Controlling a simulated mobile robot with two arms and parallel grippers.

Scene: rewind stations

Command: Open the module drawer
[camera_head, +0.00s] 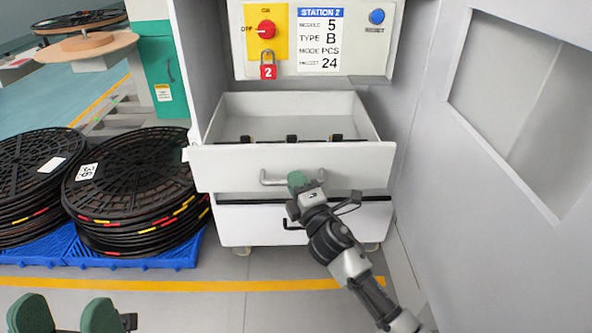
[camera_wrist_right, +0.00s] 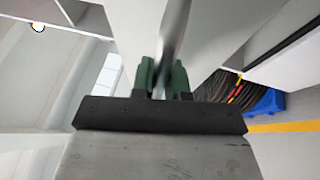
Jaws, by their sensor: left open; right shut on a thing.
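The module drawer (camera_head: 225,168) is the upper white drawer below the station panel, and it stands pulled out with its inside showing. A dark rail with several small holders lies across its inside. My right gripper (camera_head: 302,182) is at the drawer's grey bar handle (camera_head: 272,183), at the handle's right part. In the right wrist view my right gripper (camera_wrist_right: 163,75) has its green fingers shut on the handle bar (camera_wrist_right: 172,35), which is blurred. My left gripper (camera_head: 66,316) is open and empty at the bottom left, away from the drawer.
A lower drawer (camera_head: 240,224) with a dark handle is shut beneath. Black reels (camera_head: 130,185) stand stacked on a blue pallet (camera_head: 150,256) to the left. A grey wall panel (camera_head: 440,180) bounds the right. The panel above has a red switch (camera_head: 266,29) and padlock (camera_head: 268,71).

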